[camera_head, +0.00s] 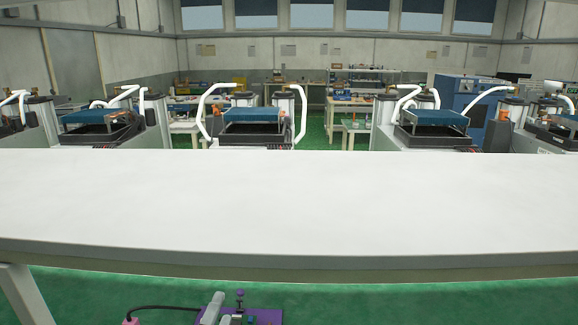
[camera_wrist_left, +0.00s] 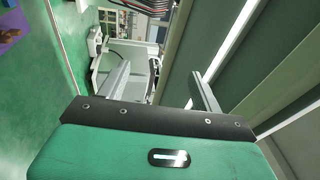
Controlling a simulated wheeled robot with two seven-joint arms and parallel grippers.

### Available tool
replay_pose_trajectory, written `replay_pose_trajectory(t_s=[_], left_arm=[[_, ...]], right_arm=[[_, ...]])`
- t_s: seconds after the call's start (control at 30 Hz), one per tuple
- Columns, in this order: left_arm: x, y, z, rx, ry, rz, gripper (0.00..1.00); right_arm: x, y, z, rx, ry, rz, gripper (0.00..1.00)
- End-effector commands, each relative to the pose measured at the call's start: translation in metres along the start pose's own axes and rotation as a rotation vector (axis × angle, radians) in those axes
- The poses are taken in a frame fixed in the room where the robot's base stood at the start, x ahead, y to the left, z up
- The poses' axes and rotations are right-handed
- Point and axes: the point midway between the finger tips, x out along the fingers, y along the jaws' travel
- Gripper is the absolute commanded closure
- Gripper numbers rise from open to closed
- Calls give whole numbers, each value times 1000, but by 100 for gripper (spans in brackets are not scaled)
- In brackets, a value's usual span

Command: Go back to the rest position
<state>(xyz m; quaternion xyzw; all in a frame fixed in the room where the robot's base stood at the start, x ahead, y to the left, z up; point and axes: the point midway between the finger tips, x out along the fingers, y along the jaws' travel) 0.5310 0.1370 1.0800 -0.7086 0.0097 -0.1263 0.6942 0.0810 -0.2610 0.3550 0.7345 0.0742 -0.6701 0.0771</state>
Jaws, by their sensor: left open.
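My left gripper (camera_wrist_left: 160,75) shows in the left wrist view, with its green body at the bottom and two grey fingers spread apart. It is open, with nothing between the fingers. In the head view I cannot clearly make out either gripper; a light grey part by a purple block at the bottom edge is too cut off to tell. My right gripper is in neither view.
A long white table (camera_head: 290,200) spans the head view, its top bare. Behind it stand several machines with blue-topped trays (camera_head: 252,115) and white curved tubes. Green floor (camera_head: 400,300) shows in front. Grey-green panels (camera_wrist_left: 270,60) lie close to the right in the wrist view.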

Motion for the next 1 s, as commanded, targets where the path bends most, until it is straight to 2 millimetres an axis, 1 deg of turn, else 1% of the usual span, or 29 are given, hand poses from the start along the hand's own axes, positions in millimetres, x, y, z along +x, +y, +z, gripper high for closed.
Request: replay_pose_trajectory(t_s=[0.03,0.07,0.1,0.17,0.2,0.27,0.3,0.37,0.4,0.5,0.6,0.8,0.83,1.0], left_arm=[[-13,19,15,-122,-73,90,33],[-22,30,23,-197,-118,145,33],[-34,46,34,-296,-182,217,33],[-56,68,46,-441,-280,323,33],[-74,84,53,-533,-347,394,33],[-101,105,59,-667,-452,497,33],[-120,118,62,-748,-520,563,33],[-148,133,64,-853,-617,650,33],[-165,141,63,-914,-676,702,33],[-204,156,61,-1033,-810,814,33],[-238,164,56,-1125,-927,907,33],[-300,170,43,-1258,-1142,1068,33],[-300,176,43,-1262,-1153,1076,33],[-293,222,44,-1250,-1153,1083,33]], right_arm=[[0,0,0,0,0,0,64],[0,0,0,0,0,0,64],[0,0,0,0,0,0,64],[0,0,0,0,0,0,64],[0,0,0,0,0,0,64],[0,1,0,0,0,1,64],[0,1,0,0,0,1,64],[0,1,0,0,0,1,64],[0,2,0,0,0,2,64],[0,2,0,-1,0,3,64],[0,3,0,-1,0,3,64],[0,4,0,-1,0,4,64],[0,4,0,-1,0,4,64],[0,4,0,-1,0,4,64]])
